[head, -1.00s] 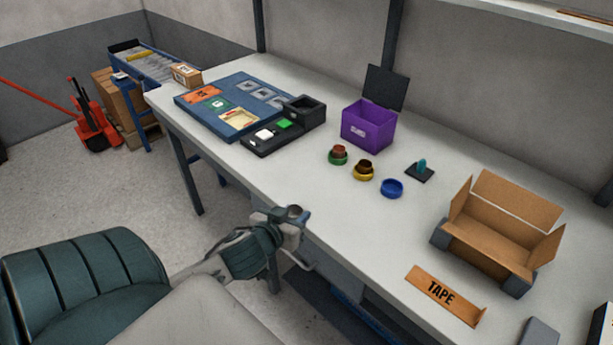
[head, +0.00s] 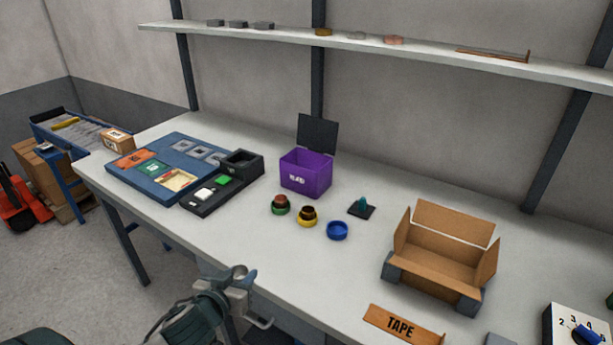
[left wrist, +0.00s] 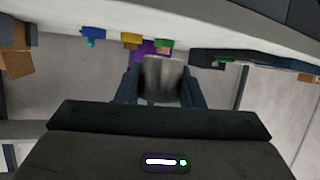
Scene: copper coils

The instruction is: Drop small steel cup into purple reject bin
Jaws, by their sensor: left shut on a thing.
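The purple reject bin (head: 305,174) stands on the table with its dark lid raised behind it. It shows partly in the left wrist view (left wrist: 150,49), behind the cup. My left gripper (head: 240,279) is at the table's front edge, short of the bin. In the left wrist view its fingers (left wrist: 162,88) are shut on the small steel cup (left wrist: 163,76), a grey metal cup. In the head view the cup is hard to tell from the gripper. My right gripper is not in view.
Green (head: 281,206), yellow (head: 307,217) and blue (head: 337,231) round holders stand before the bin; the first two hold copper-brown pieces. A blue board (head: 130,185) and black device (head: 200,205) lie left. An open cardboard box (head: 440,265) stands right. A shelf (head: 430,60) runs above.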

